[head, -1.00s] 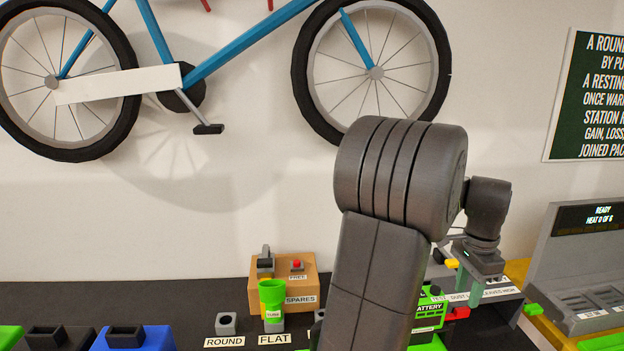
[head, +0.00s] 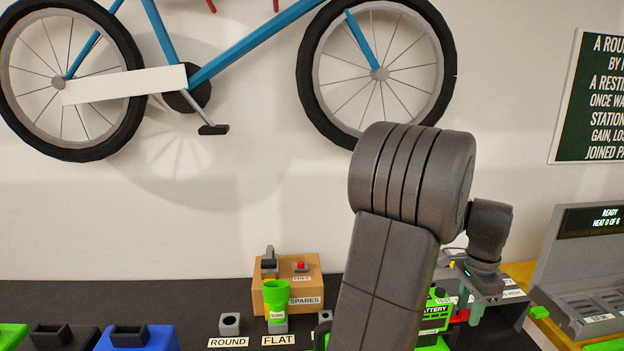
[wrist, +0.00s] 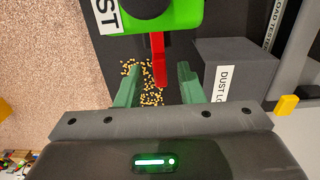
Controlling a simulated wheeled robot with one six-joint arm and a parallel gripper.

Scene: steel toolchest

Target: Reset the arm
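My arm rises at the right of the head view and bends down to my gripper (head: 469,302), low over the dark bench. In the wrist view my gripper (wrist: 159,88) points down with its two green fingers spread apart. A red bar (wrist: 158,62) on a green body (wrist: 150,17) shows between the fingers, with gaps on both sides. No held object is visible. The head view partly hides what is below the gripper behind my arm.
Small yellowish grains (wrist: 150,97) lie under the gripper. A dark block (wrist: 235,65) labelled "DUST" stands right of the fingers. In the head view, a wooden SPARES box (head: 315,273), a green cup (head: 277,296) and a grey station (head: 585,265) stand around my arm.

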